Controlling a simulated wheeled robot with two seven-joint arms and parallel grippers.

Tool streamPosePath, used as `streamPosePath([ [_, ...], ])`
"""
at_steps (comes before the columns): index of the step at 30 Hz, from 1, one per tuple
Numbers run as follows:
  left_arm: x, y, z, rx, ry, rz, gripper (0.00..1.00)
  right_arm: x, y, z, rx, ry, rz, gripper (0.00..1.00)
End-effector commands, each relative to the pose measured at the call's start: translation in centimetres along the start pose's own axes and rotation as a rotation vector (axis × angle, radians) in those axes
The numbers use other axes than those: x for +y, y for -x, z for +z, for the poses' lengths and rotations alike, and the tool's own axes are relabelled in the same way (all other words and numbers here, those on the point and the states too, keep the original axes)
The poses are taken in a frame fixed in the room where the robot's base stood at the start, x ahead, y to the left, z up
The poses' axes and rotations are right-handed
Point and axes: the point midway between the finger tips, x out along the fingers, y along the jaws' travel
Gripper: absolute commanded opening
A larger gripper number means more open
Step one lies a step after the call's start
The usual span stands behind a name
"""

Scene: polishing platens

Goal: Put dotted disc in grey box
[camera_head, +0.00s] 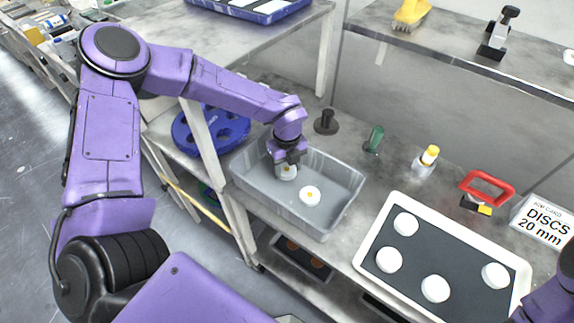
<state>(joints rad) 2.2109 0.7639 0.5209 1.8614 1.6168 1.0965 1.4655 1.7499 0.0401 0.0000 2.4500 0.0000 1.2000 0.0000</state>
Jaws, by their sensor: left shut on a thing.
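The grey box (338,212) stands on the bench, open at the top. A white disc with a yellow dot (310,195) lies on its floor. My left gripper (287,162) reaches down inside the box's far-left part. It is shut on another white disc (286,173), which seems to bear a small yellow dot and is partly hidden by the fingers. I cannot tell whether this held disc touches the box floor. A purple part of my right arm shows at the bottom right; its gripper is out of view.
A white-rimmed tray (376,219) with a dark mat holds several plain-looking white discs. Behind stand a black knob (326,121), a green-handled tool (374,138), a yellow-capped bottle (426,160) and a red-handled tool (487,186).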

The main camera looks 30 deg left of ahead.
Motion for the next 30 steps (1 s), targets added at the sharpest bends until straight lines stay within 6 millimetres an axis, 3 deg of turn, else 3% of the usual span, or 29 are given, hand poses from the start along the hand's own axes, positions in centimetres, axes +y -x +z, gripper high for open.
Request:
streamPosePath([
  [1,0.0,-0.3,0.0,0.0,0.0,0.0,0.25,0.0,-0.3,0.1,0.0,0.0,0.0,0.28],
  [2,0.0,-0.3,0.0,0.0,0.0,0.0,0.61,0.0,-0.3,0.1,0.0,0.0,0.0,0.28],
  [4,0.0,-0.2,0.0,0.0,0.0,0.0,0.84,0.0,-0.2,0.1,0.0,0.0,0.0,0.28],
  [12,0.0,-0.1,0.0,0.0,0.0,0.001,0.84,0.0,-0.1,0.0,0.0,0.0,0.0,0.28],
  [16,0.0,0.9,0.0,0.0,0.002,-0.001,0.84,0.0,0.0,0.0,0.0,0.0,0.0,0.28],
  [24,-0.1,7.7,0.0,-0.002,0.002,-0.004,0.84,-0.1,-0.8,0.3,0.0,0.0,0.0,0.28],
  [30,0.0,11.3,0.0,-0.001,0.0,-0.002,0.84,-0.1,-1.2,0.5,0.0,0.0,0.0,0.28],
])
